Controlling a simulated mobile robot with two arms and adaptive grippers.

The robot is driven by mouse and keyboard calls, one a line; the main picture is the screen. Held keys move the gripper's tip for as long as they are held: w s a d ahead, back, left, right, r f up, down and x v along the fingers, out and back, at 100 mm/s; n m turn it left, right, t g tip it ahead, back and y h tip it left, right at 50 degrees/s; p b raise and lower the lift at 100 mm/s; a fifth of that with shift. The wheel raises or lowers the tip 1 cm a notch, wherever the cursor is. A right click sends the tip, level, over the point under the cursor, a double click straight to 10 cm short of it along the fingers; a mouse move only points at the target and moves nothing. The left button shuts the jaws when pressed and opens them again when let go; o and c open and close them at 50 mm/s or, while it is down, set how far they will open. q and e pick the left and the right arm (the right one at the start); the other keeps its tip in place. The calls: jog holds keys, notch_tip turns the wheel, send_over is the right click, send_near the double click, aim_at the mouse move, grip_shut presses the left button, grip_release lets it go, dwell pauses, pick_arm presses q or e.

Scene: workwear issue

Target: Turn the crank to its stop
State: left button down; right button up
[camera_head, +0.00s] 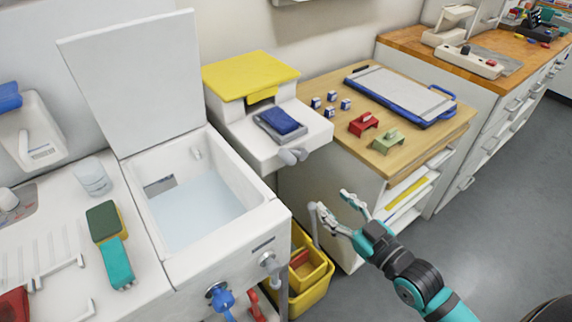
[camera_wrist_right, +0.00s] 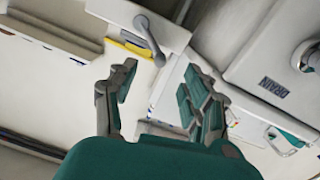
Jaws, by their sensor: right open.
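A grey crank (camera_head: 291,156) sticks out at the front of the white unit with the yellow top (camera_head: 250,75). In the right wrist view, what looks like the same crank (camera_wrist_right: 151,40) has a round hub and a bent arm, ahead of the fingers. My right gripper (camera_head: 335,204) is open and empty, below and to the right of the crank, apart from it. Its two spread fingers also show in the wrist view (camera_wrist_right: 160,85). My left gripper is not in view.
Yellow bins (camera_head: 315,285) stand below. A wooden-topped cabinet (camera_head: 345,150) stands to the right. Floor at the right is clear.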

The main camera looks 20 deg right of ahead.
aim_at(293, 164)
jog(key=shift+y, duration=0.4)
jog(key=r+x, duration=0.1)
jog(key=x, duration=0.4)
jog(key=r+p+x, duration=0.1)
jog(key=x, duration=0.5)
jog(key=a+r+p+x, duration=0.1)
jog(key=x, duration=0.5)
jog(key=shift+s, duration=0.1)
grip_shut()
jog(key=shift+f, duration=0.1)
